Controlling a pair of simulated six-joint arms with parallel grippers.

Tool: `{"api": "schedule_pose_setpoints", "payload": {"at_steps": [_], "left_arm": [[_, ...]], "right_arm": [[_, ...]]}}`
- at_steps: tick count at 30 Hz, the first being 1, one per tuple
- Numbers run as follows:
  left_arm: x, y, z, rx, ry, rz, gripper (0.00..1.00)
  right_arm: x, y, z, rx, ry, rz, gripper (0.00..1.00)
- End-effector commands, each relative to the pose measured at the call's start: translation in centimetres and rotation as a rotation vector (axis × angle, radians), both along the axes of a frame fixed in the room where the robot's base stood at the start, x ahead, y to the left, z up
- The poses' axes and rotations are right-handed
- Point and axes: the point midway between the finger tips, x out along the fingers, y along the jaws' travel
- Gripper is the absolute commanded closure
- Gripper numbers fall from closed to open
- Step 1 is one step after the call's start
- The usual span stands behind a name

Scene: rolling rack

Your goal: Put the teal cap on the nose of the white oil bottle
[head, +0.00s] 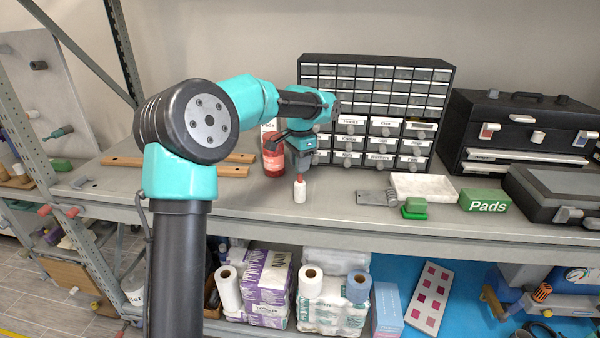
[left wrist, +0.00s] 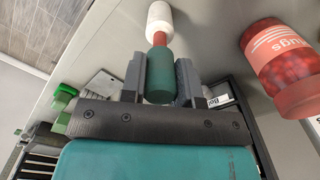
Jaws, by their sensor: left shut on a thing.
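The white oil bottle (head: 299,192) stands upright on the shelf top, with a red nose on top. The bottle also shows in the left wrist view (left wrist: 159,15), its red nose (left wrist: 160,39) pointing toward the gripper. My left gripper (head: 302,165) points down, directly over the bottle. It is shut on the teal cap (left wrist: 160,78), which sits between its two fingers in line with the nose. The cap's end meets the red nose in the wrist view; I cannot tell whether it touches or is over it. My right gripper is not in view.
A red-filled jar (head: 273,160) stands close behind left of the bottle, beside the gripper. A drawer cabinet (head: 375,72) is behind. A white tray (head: 424,187), a green Pads box (head: 485,200) and a black toolbox (head: 514,135) stand to the right. The shelf front is mostly clear.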

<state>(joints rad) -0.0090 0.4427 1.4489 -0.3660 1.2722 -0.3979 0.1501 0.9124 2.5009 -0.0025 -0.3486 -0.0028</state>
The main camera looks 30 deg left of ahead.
Motion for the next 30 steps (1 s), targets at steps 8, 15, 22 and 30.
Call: {"api": "schedule_pose_setpoints", "payload": {"at_steps": [8,15,22,30], "left_arm": [[-0.1,0.0,-2.3,0.0,0.002,0.0,0.93],[0.0,0.0,-3.5,0.0,-0.001,0.0,0.93],[0.0,0.0,-3.6,0.0,0.0,0.0,0.93],[0.0,0.0,-3.9,0.0,0.0,0.0,0.57]], "right_arm": [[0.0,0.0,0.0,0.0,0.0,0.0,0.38],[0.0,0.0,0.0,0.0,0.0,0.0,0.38],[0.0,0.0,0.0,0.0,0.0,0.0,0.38],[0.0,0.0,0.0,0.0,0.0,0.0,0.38]]}}
